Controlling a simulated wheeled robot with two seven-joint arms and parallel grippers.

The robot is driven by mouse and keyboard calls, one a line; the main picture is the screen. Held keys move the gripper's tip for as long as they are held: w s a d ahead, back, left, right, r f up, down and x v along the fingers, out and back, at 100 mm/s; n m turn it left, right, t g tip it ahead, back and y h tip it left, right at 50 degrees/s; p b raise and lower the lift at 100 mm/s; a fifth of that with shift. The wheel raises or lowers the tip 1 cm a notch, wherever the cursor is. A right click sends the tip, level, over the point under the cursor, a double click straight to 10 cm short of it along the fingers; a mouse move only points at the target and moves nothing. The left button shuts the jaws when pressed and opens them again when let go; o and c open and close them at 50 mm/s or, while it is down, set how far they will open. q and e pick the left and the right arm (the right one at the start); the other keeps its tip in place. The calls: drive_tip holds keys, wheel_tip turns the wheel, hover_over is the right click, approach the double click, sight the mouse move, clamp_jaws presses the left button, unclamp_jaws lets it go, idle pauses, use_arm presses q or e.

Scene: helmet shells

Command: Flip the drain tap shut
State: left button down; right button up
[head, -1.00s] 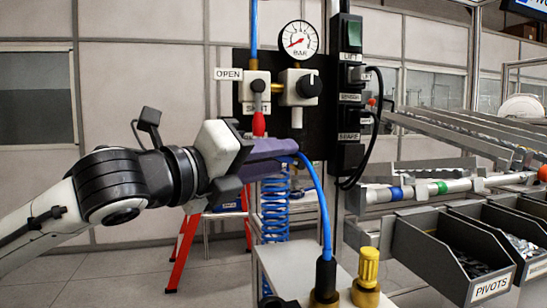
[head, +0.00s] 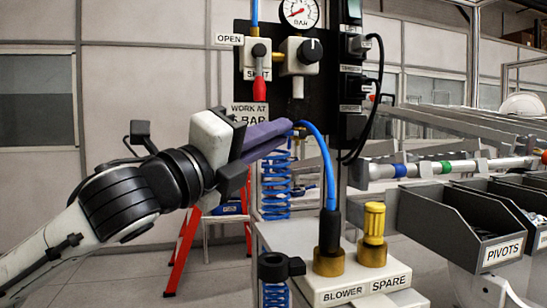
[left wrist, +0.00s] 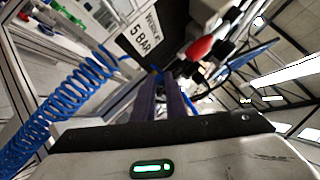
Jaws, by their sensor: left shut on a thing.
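The lever hangs straight down, at SHUT. No sign naming it as the drain tap is readable. The red grip also shows in the left wrist view (left wrist: 200,47). My left gripper (head: 289,126), with purple fingers, is below and right of the lever, apart from it. It appears shut on the upper end of the blue hose (head: 326,158), which arches down to the BLOWER fitting (head: 329,262). My right gripper is out of view.
A pressure gauge (head: 300,12) and a black regulator knob (head: 310,50) are beside the tap. A yellow SPARE fitting (head: 373,222) stands by the blower. A coiled blue hose (head: 276,185) hangs behind my fingers. The PIVOTS bin (head: 503,252) is at right.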

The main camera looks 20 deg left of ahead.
use_arm(q)
drive_tip(key=shift+f+n+t+b, duration=0.4)
drive_tip(key=shift+n+t+b, duration=0.15)
drive_tip(key=shift+b, duration=0.5)
drive_tip(key=c, duration=1.8)
unclamp_jaws()
drive_tip(key=b+v, duration=0.1)
drive_tip(key=v, duration=0.9)
drive_tip(key=shift+s+f, duration=0.1)
